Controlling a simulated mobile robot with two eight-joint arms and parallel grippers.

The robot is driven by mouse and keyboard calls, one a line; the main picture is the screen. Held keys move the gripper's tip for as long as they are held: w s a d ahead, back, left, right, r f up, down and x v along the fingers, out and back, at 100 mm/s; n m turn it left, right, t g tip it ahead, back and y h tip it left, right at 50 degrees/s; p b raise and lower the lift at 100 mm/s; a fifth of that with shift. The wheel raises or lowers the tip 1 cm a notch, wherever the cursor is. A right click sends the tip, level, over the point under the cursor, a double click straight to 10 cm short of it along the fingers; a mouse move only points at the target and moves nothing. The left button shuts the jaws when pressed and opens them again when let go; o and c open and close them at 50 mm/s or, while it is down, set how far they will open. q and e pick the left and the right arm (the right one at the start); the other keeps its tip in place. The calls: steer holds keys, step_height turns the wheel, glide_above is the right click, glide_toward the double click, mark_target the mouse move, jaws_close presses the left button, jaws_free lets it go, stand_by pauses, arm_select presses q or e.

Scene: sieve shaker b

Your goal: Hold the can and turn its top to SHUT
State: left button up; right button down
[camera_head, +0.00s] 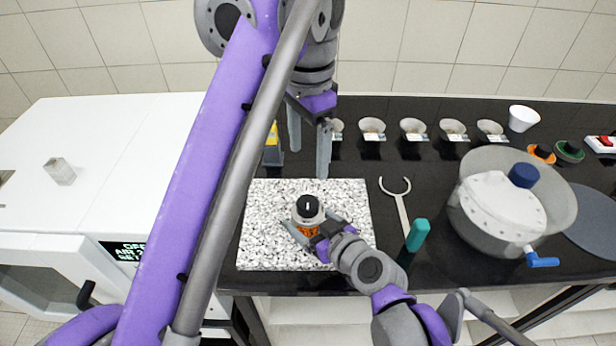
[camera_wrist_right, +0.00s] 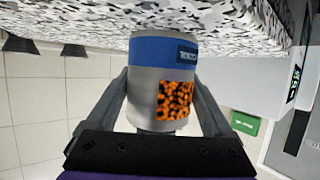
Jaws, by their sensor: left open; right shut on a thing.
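The can (camera_head: 309,219) stands upright on the speckled slab (camera_head: 262,250). Its round black top (camera_head: 307,206) has a short white mark pointing toward the back. In the right wrist view the can (camera_wrist_right: 155,82) has a grey body, a blue band, a small dark label too small to read and an orange-black patch; its top is out of view. My right gripper (camera_head: 316,232) is shut on the can's body from the front right, one finger on each side. My left gripper (camera_head: 309,150) is open and empty, fingers pointing down, behind and above the can, apart from it.
A fork-shaped tool (camera_head: 402,208) and a teal-handled object (camera_head: 417,235) lie to the right. Farther right stands a large pot-like vessel (camera_head: 470,215) with a blue knob. Several small cups (camera_head: 413,127) line the back. A white machine (camera_head: 95,155) fills the left.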

jaws_free()
steer(key=v, duration=1.2)
steer(key=shift+d, duration=0.1)
